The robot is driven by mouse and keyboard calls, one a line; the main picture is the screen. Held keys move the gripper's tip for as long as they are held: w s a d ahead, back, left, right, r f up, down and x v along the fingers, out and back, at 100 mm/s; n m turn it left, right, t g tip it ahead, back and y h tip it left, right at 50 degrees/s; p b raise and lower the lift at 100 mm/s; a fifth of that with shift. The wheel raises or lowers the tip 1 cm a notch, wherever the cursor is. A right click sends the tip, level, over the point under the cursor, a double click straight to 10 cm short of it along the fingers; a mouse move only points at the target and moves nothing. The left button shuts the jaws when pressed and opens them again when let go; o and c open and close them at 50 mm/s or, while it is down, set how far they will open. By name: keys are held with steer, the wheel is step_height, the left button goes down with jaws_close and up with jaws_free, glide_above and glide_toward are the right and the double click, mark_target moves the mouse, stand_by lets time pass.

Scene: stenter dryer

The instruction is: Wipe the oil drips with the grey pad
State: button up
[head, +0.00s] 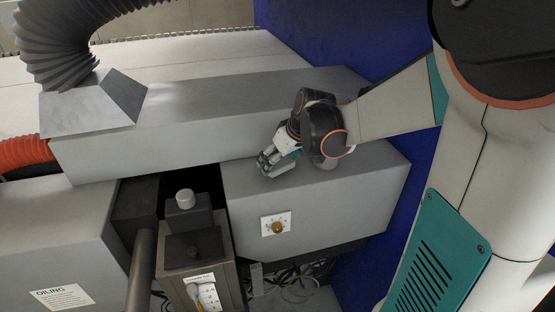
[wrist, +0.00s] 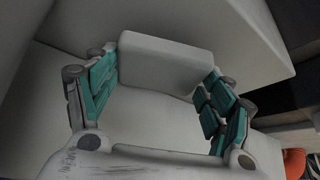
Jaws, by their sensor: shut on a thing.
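My gripper (head: 268,163) is low over the grey housing with the dial at centre in the head view, fingers pointing down and left. In the wrist view, the gripper (wrist: 163,72) is shut on the grey pad (wrist: 165,62), a pale block with rounded corners between the teal finger pads. A plain grey surface lies behind the pad. I cannot tell whether the pad touches it. In the head view the pad cannot be made out among the fingers. No oil drips can be made out in either view.
The housing (head: 330,205) carries a dial plate (head: 276,225) on its front. A long raised grey box (head: 215,115) stands behind it. Cables (head: 300,280) hang below.

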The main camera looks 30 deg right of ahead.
mark_target(279, 162)
steer(key=shift+r+p, duration=1.5)
steer(key=shift+r, duration=1.05)
steer(key=shift+r+p, duration=1.05)
steer(key=shift+r, duration=0.45)
steer(key=shift+f, duration=0.15)
